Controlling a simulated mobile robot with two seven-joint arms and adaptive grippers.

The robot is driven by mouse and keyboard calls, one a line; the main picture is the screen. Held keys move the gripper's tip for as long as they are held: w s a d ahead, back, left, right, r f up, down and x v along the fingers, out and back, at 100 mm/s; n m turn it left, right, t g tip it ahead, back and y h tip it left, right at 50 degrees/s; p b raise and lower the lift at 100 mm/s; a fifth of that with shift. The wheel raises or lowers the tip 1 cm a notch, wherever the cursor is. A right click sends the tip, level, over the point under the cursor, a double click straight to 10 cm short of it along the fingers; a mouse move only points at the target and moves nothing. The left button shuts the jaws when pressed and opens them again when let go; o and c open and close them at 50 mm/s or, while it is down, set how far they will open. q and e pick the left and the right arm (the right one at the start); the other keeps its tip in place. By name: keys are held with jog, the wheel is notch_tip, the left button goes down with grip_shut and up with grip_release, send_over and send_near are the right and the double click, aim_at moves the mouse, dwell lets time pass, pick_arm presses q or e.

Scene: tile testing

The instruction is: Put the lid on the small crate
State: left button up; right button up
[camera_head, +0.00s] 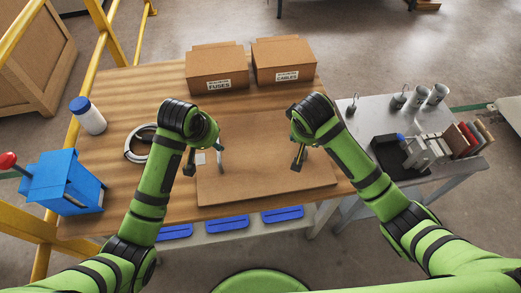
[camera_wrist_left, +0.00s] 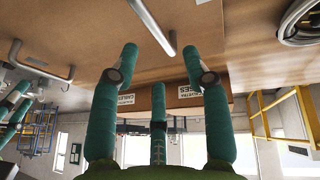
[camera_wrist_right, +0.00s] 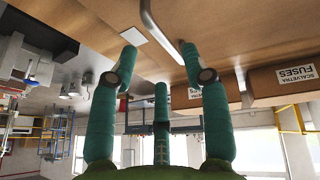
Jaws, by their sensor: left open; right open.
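A flat brown wooden board, apparently the lid (camera_head: 262,180), lies in the middle of the workbench, with a bent metal handle near each side. Whether a crate is under it is hidden. My left gripper (camera_head: 204,158) is open above the left handle; in the left wrist view the handle (camera_wrist_left: 152,24) runs up from between its fingertips. My right gripper (camera_head: 298,158) is open at the right handle; in the right wrist view that handle (camera_wrist_right: 160,32) shows between and beyond the fingertips. I cannot tell whether the fingers touch the handles.
Cardboard boxes marked FUSES (camera_head: 217,70) and CABLES (camera_head: 284,62) stand behind the board. A white bottle (camera_head: 88,116), a cable coil (camera_head: 141,143) and a blue box (camera_head: 66,183) are on the left. A grey table (camera_head: 365,125) with metal parts stands right. A large wooden crate (camera_head: 35,65) is at upper left.

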pick_arm(q)
jog(key=shift+x, duration=3.5)
pick_arm(e)
jog(key=shift+x, duration=3.55)
jog(key=shift+a, duration=0.1)
pick_arm(q)
grip_shut()
pick_arm(e)
grip_shut()
